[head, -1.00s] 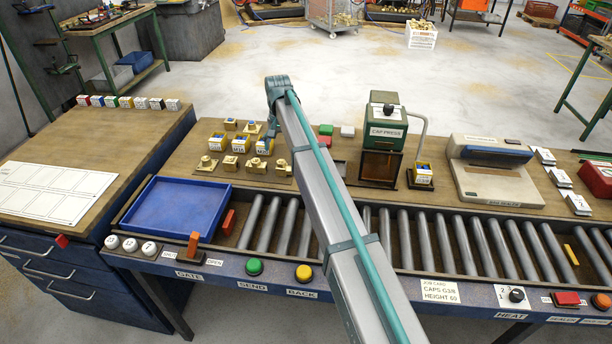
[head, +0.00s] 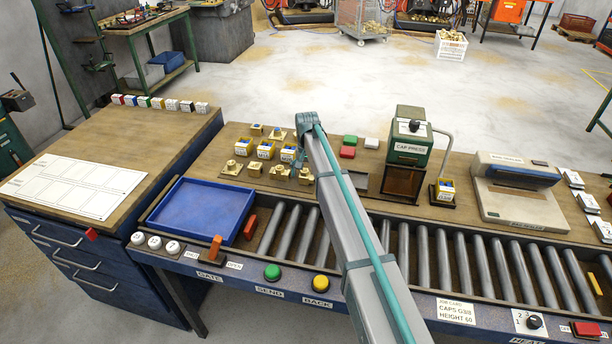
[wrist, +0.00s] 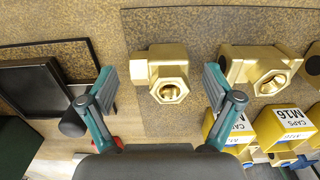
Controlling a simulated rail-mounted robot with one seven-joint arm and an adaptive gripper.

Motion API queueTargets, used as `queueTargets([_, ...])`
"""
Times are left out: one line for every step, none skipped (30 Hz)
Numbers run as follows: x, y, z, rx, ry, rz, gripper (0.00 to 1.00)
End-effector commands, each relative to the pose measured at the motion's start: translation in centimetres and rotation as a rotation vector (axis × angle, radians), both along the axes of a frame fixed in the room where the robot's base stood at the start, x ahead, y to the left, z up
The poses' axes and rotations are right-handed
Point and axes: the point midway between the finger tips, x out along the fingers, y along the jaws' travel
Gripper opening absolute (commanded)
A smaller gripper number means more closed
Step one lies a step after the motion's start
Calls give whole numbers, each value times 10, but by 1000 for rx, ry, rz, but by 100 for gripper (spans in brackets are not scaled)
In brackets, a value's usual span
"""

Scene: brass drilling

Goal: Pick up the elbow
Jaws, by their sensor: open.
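A brass fitting with a hexagonal mouth and one side port, which looks like the elbow (wrist: 168,73), lies on a brown mat in the wrist view. In the head view it is the rightmost of the brass fittings (head: 305,176), partly beside my arm. My gripper (wrist: 160,84) is open, with one finger on each side of the elbow in the picture and gaps to both. Whether the fingertips are at its height cannot be told. In the head view my gripper is mostly hidden below the wrist.
Another brass fitting (wrist: 258,66) lies close by the right finger in the wrist view. Yellow M16 cap boxes (wrist: 229,130) stand near it. A dark tray (wrist: 35,95) is at left. The cap press (head: 409,140) stands right of my arm; a blue tray (head: 203,212) is at left.

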Motion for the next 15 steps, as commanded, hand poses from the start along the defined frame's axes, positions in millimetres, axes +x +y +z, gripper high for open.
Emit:
queueTargets([0, 0, -5, 0, 1, 0, 90])
queueTargets([0, 0, -8, 0, 1, 0, 90])
queueTargets([0, 0, -10, 0, 1, 0, 90])
queueTargets([0, 0, -11, 0, 1, 0, 90])
queueTargets([0, 0, -12, 0, 0, 0, 90])
queueTargets([0, 0, -12, 0, 0, 0, 90])
queueTargets([0, 0, -12, 0, 0, 0, 90])
queueTargets([0, 0, -12, 0, 0, 0, 90])
queueTargets([0, 0, -12, 0, 0, 0, 90])
queueTargets([0, 0, -12, 0, 0, 0, 90])
queueTargets([0, 0, -12, 0, 0, 0, 85])
queueTargets([0, 0, -12, 0, 0, 0, 78])
queueTargets([0, 0, -12, 0, 0, 0, 73])
queueTargets([0, 0, -12, 0, 0, 0, 68])
queueTargets([0, 0, -12, 0, 0, 0, 61])
